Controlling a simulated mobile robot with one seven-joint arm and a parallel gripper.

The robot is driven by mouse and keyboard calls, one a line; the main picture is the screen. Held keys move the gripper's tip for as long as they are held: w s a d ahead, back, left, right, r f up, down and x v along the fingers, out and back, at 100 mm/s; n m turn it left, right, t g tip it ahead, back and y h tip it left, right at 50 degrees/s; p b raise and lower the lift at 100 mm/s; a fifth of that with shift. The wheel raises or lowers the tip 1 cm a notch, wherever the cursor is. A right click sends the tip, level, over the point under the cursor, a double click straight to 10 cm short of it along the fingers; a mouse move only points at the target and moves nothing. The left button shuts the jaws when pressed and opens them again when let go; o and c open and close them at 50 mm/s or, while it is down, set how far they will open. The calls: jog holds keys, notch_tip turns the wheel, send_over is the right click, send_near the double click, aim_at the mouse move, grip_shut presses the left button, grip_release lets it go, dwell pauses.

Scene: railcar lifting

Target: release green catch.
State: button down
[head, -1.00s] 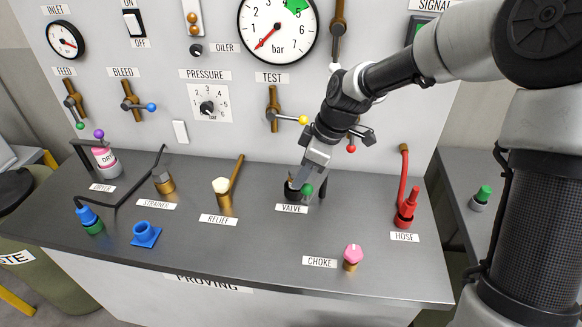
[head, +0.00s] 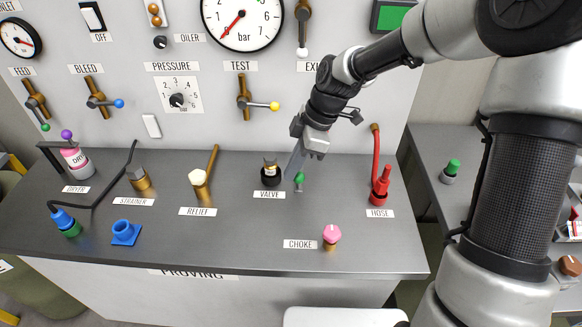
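The valve stands on the bench behind its VALVE label, with a black base (head: 271,181) and a pale and brass top. The small green catch (head: 299,179) shows just right of the valve, with a grey stem below it.
The white-topped relief fitting (head: 199,178) stands left of the valve, the red hose fitting (head: 380,188) right, and the pink choke knob (head: 332,233) in front. The upright panel (head: 207,133) rises behind. Bench space in front of the valve is clear.

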jog(key=shift+d, duration=0.15)
notch_tip(320, 180, up, 10)
jog(key=shift+a, duration=0.4)
jog(key=shift+r, duration=0.15)
dwell(0.5)
